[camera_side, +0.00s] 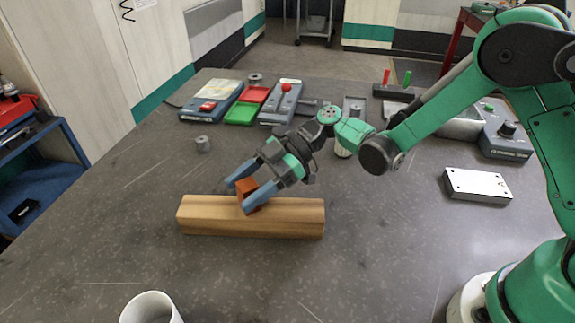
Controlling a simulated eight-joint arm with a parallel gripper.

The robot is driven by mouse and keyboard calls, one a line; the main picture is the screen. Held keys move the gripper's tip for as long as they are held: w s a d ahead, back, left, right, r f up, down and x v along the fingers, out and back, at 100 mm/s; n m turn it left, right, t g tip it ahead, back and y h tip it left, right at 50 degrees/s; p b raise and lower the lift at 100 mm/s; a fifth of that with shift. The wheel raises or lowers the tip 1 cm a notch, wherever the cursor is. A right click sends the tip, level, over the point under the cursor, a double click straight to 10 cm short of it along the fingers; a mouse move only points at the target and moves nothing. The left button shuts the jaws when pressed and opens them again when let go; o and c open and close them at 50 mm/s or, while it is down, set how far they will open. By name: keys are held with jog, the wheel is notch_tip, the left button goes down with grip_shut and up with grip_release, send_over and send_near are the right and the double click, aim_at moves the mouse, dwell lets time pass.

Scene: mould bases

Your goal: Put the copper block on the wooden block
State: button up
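The copper block (256,197) is a small orange-brown block, tilted, at the top of the wooden block. The wooden block (290,220) is a long light-brown bar lying across the front middle of the table. My gripper (241,195) reaches in from the upper right, with its two blue fingers on either side of the copper block. The fingers appear to touch it. The copper block overlaps the wooden block's top in this view; I cannot tell whether it rests on it or hangs just above. The fingers hide part of the copper block.
A white mug (150,308) stands at the front edge. A small metal cylinder (203,144) is behind the wooden block. Red and green trays (240,112) and control boxes line the back. A white plate (477,186) lies at right. The table around the wooden block is clear.

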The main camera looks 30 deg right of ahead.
jog(key=shift+r, duration=0.1)
jog(key=shift+d+r, duration=0.15)
jog(key=v, duration=1.1)
jog(key=s+d+r+m+t+h, duration=0.2)
jog(key=s+d+m+t+h, duration=0.5)
jog(key=m+h, duration=0.6)
jog(key=s+d+m, duration=0.1)
jog(key=s+m, duration=0.1)
jog(key=m, duration=0.3)
jog(key=shift+d+h, duration=0.3)
